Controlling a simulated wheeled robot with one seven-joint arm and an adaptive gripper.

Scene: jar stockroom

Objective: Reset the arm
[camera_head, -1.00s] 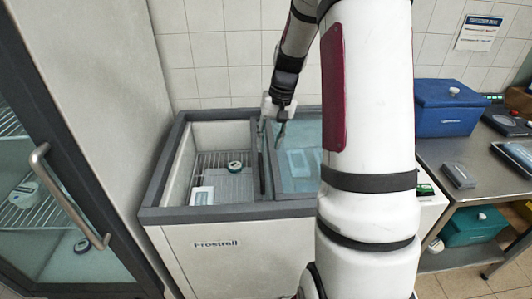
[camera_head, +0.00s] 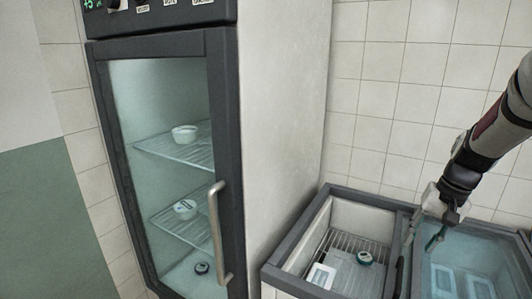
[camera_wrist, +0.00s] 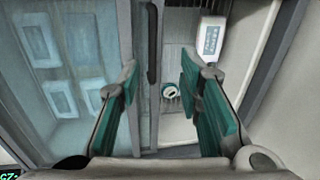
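My gripper (camera_head: 436,238) is above the chest freezer at the lower right of the head view, near the divide between its open left half and its glass-covered right half. In the wrist view my gripper (camera_wrist: 160,88) shows two teal fingers set well apart, with nothing held between them. Below and between the fingers, a small jar with a dark rim (camera_wrist: 169,91) lies inside the freezer, well away from the fingertips. The same jar (camera_head: 364,258) shows in the head view on the wire rack in the freezer's open half.
The chest freezer (camera_head: 283,262) holds a white labelled box (camera_head: 321,276) too. A glass lid (camera_head: 470,262) covers its right half, with pale boxes beneath. A tall glass-door fridge (camera_head: 222,120) with a bar handle stands to the left, with jars on its shelves, such as a white one (camera_head: 185,134).

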